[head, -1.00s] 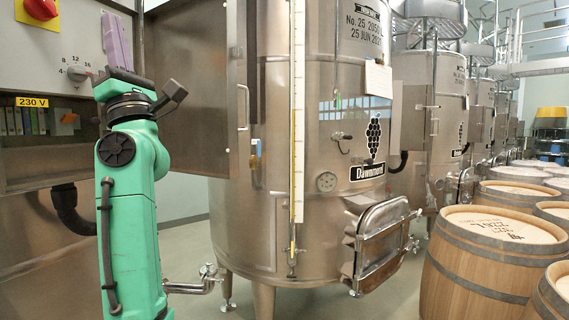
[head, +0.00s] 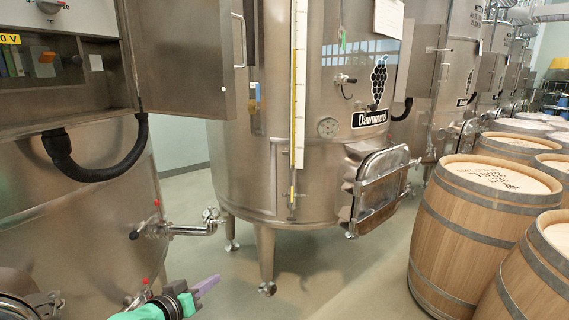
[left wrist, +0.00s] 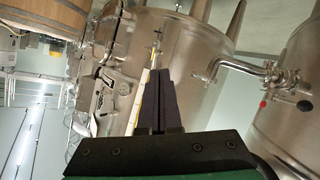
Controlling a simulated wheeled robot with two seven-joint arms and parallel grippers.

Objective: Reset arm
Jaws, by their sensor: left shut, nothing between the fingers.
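My left gripper (head: 215,280) is low at the bottom edge of the head view, left of centre. Its purple fingers are together with nothing between them, and they point right and slightly up. A bit of my green left arm shows behind it, and the rest is cut off by the frame. In the left wrist view the dark fingers (left wrist: 175,73) lie side by side, shut, with the vat behind them. My right gripper is in neither view.
A steel vat (head: 245,175) with a hatch (head: 378,190) stands ahead. At the left is another vat with a valve pipe (head: 185,229) and an open control cabinet (head: 95,65). Wooden barrels (head: 475,215) stand at the right. Floor (head: 340,270) between them is clear.

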